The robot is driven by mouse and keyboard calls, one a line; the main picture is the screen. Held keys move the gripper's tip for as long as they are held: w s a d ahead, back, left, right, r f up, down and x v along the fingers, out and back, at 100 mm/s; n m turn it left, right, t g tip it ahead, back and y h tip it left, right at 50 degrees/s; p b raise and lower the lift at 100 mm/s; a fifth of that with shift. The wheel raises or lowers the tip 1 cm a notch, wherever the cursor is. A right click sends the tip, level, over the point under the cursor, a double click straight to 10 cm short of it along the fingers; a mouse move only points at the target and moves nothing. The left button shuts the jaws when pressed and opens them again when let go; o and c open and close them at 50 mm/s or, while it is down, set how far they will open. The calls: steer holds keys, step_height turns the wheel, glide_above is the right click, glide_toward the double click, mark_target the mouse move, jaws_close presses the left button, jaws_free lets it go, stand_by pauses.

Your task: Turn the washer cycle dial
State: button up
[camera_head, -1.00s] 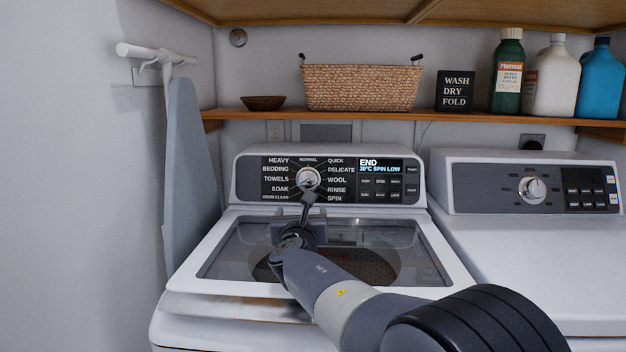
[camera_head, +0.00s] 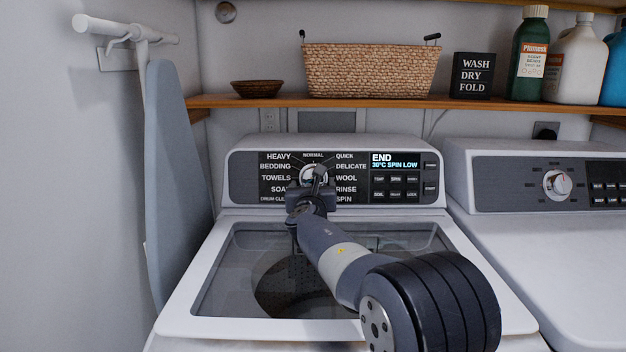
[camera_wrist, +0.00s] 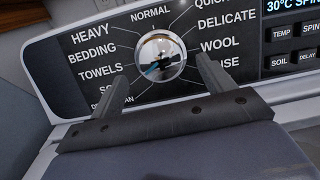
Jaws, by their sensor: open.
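The washer cycle dial (camera_wrist: 159,56) is a round chrome knob in the middle of the ring of cycle names on the washer's panel. In the head view the dial (camera_head: 309,172) is partly hidden by my gripper (camera_head: 311,182). My gripper (camera_wrist: 168,78) is open and empty, with its two fingers apart, one toward each lower side of the dial in the wrist view. I cannot tell whether either finger touches the dial. The washer's display (camera_head: 394,162) reads END and 30°C SPIN LOW.
The washer's glass lid (camera_head: 225,285) is closed below my arm. The dryer (camera_head: 500,240) stands at the right, an ironing board (camera_head: 172,180) at the left. A shelf (camera_head: 400,103) above holds a wicker basket (camera_head: 370,72), a bowl, a sign and bottles.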

mark_target(313, 180)
steer(key=shift+w+p, duration=0.45)
steer(key=shift+w, duration=1.35)
steer(key=c, duration=1)
